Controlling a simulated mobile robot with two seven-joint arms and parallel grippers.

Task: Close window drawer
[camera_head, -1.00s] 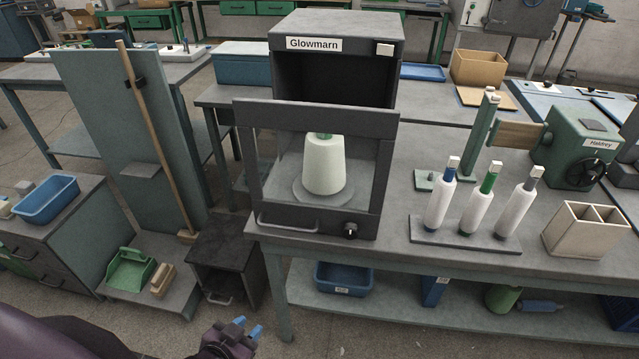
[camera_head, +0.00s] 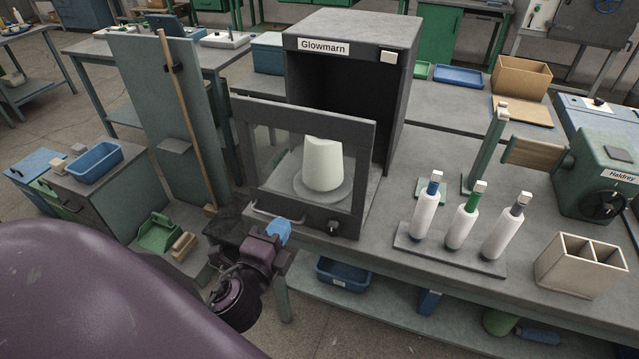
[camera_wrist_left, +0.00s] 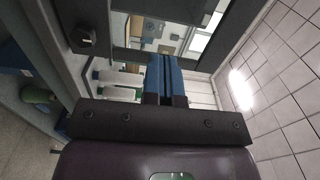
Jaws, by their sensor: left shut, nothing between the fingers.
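The window drawer (camera_head: 355,160) is pulled out of the dark Glowmarn cabinet (camera_head: 398,90), leaving a dark opening behind it. A white yarn cone (camera_head: 322,165) stands on a round plate inside the drawer. My left gripper (camera_head: 278,232) is shut and empty, its blue fingertips by the drawer's lower front edge near the handle. I cannot tell whether they touch. The fingers (camera_wrist_left: 165,78) and knob (camera_wrist_left: 80,37) also show in the left wrist view.
A rack (camera_head: 450,255) of several white bobbins stands right of the drawer, with a divided beige box (camera_head: 580,266) beyond it. A green winder (camera_head: 600,172) is at the far right. A leaning panel (camera_head: 150,110) and broom are at the left.

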